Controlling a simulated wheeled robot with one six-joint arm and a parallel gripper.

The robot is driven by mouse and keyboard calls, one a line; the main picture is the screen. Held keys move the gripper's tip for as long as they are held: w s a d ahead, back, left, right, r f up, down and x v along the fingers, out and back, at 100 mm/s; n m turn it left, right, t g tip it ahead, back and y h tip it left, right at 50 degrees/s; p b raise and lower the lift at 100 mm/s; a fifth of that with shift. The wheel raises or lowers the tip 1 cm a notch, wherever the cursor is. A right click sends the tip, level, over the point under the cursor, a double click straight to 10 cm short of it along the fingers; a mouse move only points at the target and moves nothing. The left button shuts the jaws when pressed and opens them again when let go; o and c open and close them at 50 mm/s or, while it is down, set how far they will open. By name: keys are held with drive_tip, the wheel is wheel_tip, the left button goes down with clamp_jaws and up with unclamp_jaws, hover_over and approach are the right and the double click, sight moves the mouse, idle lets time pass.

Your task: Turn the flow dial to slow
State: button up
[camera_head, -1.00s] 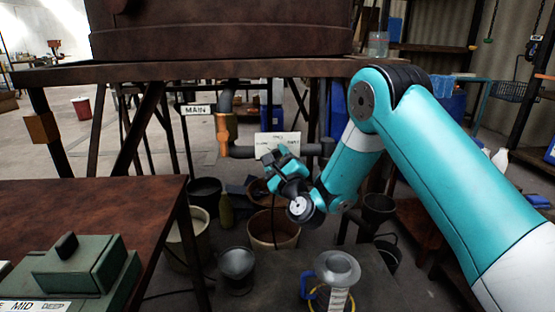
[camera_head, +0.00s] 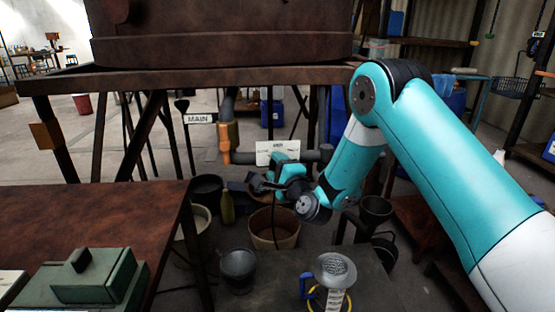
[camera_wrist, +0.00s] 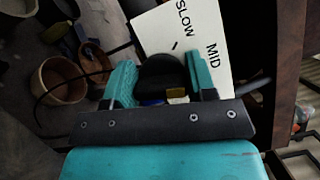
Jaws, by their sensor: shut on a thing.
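The flow dial (camera_wrist: 158,72) is a dark round knob in the wrist view, in front of a white label plate (camera_wrist: 180,30) that reads SLOW and MID. A short black mark shows below SLOW; I cannot tell where the dial points. My gripper (camera_wrist: 160,82) has its teal fingers on both sides of the dial and is shut on it. In the head view, the plate (camera_head: 270,153) stands at the grey pipe and my gripper (camera_head: 280,172) is just below and in front of it. The dial is hidden there behind my gripper.
An orange pipe fitting (camera_head: 228,140) and a MAIN sign (camera_head: 200,118) are left of the plate. A rusty table (camera_head: 100,220) with a green box (camera_head: 100,275) is at the left. The vat's frame (camera_head: 220,74) runs above.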

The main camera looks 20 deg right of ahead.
drive_tip(key=n+p, duration=0.1)
drive_tip(key=p, duration=0.2)
drive_tip(key=r+n+g+p, duration=0.1)
drive_tip(key=n+p, duration=0.1)
drive_tip(key=p, duration=0.1)
drive_tip(key=shift+a, duration=0.1)
drive_tip(key=n+g+p, duration=0.1)
drive_tip(key=n+p, duration=0.1)
drive_tip(key=p, duration=0.7)
drive_tip(key=shift+s, duration=0.1)
drive_tip(key=p, duration=0.2)
drive_tip(key=n+p, duration=0.1)
drive_tip(key=p, duration=0.1)
drive_tip(key=shift+a+f+h, duration=0.1)
drive_tip(key=shift+f+h, duration=0.2)
drive_tip(key=shift+h, duration=0.1)
drive_tip(key=shift+f+n+g+p, duration=0.3)
drive_tip(key=shift+n+g+p, duration=0.1)
drive_tip(key=shift+n+p, duration=0.2)
drive_tip(key=shift+f+n+h+b, duration=0.2)
drive_tip(key=shift+n+h+b, duration=0.1)
drive_tip(key=shift+n+b, duration=0.15)
drive_tip(key=shift+n+g+h+b, duration=0.3)
drive_tip(key=shift+n+g+b, duration=0.1)
drive_tip(key=shift+n+b, duration=0.5)
drive_tip(key=shift+d, duration=0.2)
drive_tip(key=o, duration=0.9)
drive_tip(key=shift+o, duration=0.2)
